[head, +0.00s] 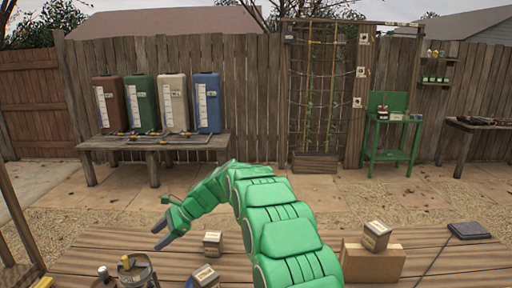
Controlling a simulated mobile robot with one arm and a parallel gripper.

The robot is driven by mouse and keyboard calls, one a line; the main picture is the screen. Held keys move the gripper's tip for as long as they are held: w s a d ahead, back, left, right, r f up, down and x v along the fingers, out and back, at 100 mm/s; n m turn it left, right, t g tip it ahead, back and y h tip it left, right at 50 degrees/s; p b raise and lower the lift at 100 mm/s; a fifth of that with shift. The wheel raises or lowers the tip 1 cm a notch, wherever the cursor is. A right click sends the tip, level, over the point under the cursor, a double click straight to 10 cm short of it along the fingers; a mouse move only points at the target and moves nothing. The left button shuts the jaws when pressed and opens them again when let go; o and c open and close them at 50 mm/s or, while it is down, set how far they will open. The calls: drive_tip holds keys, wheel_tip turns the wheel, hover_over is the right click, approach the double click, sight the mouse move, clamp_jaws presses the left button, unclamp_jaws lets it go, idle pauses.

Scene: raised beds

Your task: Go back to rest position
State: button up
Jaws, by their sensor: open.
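My green arm rises from the bottom of the head view, arches up and bends over to the left. My gripper (164,232) is at its end, above the near wooden table (440,262), pointing down and left. Its jaws are open and nothing shows between them. A small box (212,243) stands on the table just right of the gripper, apart from it. Another small box (205,276) stands closer to me, beside my arm.
A jar-like container (135,270) stands at the table's near left. On the right, a small box (376,235) rests on a cardboard-brown block (372,263), near a dark flat pad (469,231). Beyond lie open paving, a bench (150,143) with several coloured tanks, and a green stand (391,155).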

drive_tip(key=s+d+r+n+t+h, duration=0.1)
drive_tip(key=s+d+r+n+h, duration=0.15)
drive_tip(key=s+d+r, duration=0.65)
drive_tip(key=s+d+r+n+h, duration=0.2)
drive_tip(key=s+d+n, duration=0.2)
drive_tip(key=s+d, duration=0.9)
drive_tip(key=s+d+f+n+h, duration=0.1)
drive_tip(key=s+d+n+h, duration=0.4)
drive_tip(key=s+d, duration=1.9)
drive_tip(key=shift+s+f, duration=0.15)
drive_tip(key=shift+s, duration=0.2)
drive_tip(key=shift+h, duration=0.25)
